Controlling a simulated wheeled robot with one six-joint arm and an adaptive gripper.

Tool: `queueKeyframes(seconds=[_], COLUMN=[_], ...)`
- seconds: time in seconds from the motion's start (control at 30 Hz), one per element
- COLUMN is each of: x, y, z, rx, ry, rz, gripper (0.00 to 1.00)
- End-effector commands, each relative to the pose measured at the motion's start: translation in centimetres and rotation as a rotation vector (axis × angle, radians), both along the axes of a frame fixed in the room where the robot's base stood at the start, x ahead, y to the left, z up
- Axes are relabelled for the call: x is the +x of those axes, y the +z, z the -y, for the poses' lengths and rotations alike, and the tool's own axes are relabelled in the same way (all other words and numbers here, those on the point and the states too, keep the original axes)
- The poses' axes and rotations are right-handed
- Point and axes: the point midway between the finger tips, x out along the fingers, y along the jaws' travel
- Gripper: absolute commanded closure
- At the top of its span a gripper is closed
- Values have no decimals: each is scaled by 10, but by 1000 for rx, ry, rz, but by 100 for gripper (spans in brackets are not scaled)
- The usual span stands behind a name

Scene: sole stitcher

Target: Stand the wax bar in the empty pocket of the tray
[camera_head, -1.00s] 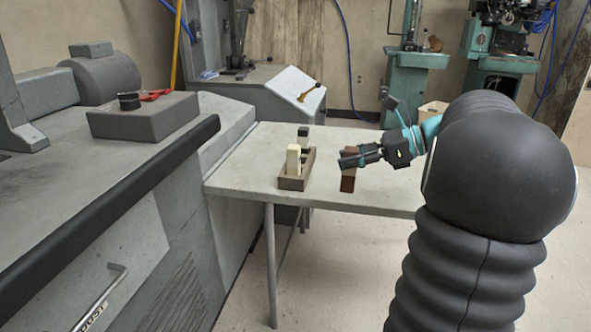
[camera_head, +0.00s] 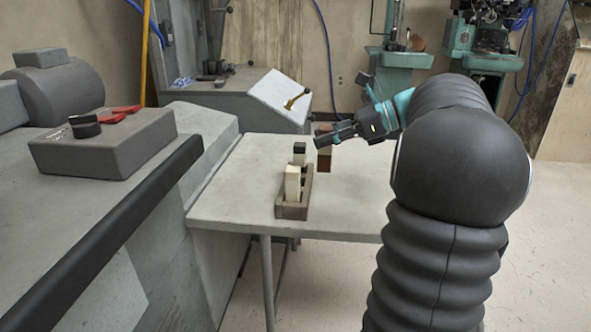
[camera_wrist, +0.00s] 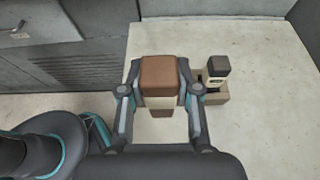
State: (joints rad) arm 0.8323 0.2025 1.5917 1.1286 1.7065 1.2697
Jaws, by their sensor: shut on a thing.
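The wax bar (camera_head: 324,158) is brown, with a pale band visible in the wrist view (camera_wrist: 162,74). My gripper (camera_head: 327,133) is shut on it; in the wrist view a finger (camera_wrist: 162,98) lies on each side of the bar. The bar hangs roughly upright and appears raised above the table, behind and to the right of the tray. The tray's empty pocket is not clearly visible in either view.
The tray stands on a pale grey table (camera_head: 235,210), with free surface around it. A large grey machine (camera_head: 95,205) borders the table on the left. A grey cabinet with a slanted white panel (camera_head: 278,96) stands behind.

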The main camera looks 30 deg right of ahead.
Motion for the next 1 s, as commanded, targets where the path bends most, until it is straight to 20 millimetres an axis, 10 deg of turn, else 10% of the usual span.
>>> queueKeyframes(seconds=[0.4,1.0], x=[60,63], y=[-42,-84], z=[-37,-37], rx=[1,0], ry=[4,-1], rz=[0,2], gripper=[100,100])
